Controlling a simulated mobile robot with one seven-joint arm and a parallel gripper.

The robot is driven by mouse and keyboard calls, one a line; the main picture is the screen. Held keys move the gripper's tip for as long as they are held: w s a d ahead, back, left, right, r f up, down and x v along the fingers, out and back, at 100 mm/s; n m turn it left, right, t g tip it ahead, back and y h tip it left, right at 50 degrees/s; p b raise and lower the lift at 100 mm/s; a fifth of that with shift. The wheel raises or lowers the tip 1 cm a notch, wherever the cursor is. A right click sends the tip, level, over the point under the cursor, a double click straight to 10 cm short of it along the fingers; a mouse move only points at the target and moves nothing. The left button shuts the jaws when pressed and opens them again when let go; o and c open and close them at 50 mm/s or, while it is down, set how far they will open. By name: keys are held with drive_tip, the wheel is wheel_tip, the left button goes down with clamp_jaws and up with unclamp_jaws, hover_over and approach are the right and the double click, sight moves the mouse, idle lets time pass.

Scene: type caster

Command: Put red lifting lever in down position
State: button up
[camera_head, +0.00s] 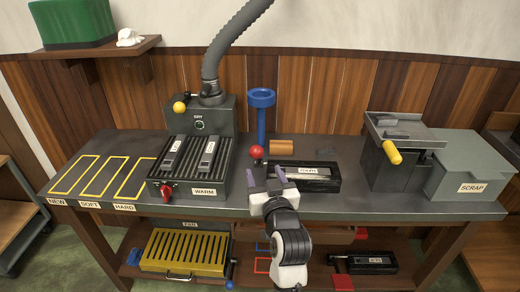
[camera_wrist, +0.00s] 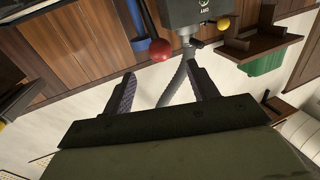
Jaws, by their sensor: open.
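The red lifting lever shows as a round red ball knob (camera_head: 257,152) in front of the blue post, near the middle of the bench. In the wrist view its red knob (camera_wrist: 160,50) sits on a thin dark rod, ahead of the fingertips and between their directions. My gripper (camera_head: 267,177) is open and empty. It is just in front of and below the knob in the head view, apart from it. In the wrist view its two fingers (camera_wrist: 162,80) are spread wide with nothing between them. The lever's base is hard to make out.
A blue post with a cup (camera_head: 261,98) stands behind the knob. A black tray (camera_head: 318,178) lies right of my gripper. The slotted warmer (camera_head: 190,180) with a red dial (camera_head: 166,196) is left. A press with a yellow handle (camera_head: 393,152) and the scrap box (camera_head: 468,165) are right.

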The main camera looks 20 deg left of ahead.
sight(258, 157)
drive_tip(key=p+x, duration=0.2)
drive_tip(key=x, duration=0.8)
drive_tip(key=shift+w+a+p, duration=0.15)
drive_tip(key=shift+w+p, duration=0.1)
drive_tip(key=shift+p, duration=0.1)
clamp_jaws()
